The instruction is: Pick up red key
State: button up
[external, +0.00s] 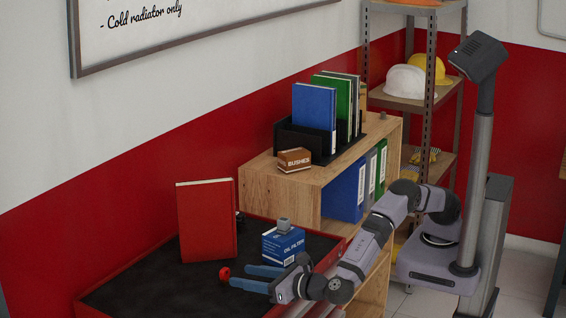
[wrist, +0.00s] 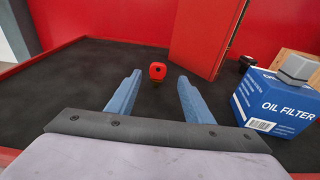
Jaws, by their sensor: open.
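The red key (external: 224,273) is a small red piece on the black top of the red-edged bench, in front of the red book. In the wrist view the red key (wrist: 158,72) sits just beyond my fingertips, roughly midway between them, with a small dark hole in its face. My gripper (external: 238,277) has blue fingers and reaches in low over the bench from the right. In the wrist view my gripper (wrist: 158,80) has its two fingers apart with nothing between them. The key's lower part is hard to make out.
A red book (external: 207,222) stands upright behind the key. A blue oil filter box (external: 283,245) with a grey part (external: 284,224) on top is close to the right of the fingers. The black bench top (external: 140,285) is clear to the left, with a raised red rim.

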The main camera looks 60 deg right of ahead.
aim_at(227, 274)
jog(key=shift+w+a+f+p, duration=0.15)
jog(key=shift+w+p, duration=0.5)
jog(key=shift+w, duration=0.65)
jog(key=shift+w+a+f+p, duration=0.15)
jog(key=shift+w+p, duration=0.45)
jog(key=shift+w, duration=0.7)
jog(key=shift+d, duration=0.1)
jog(key=c, duration=1.1)
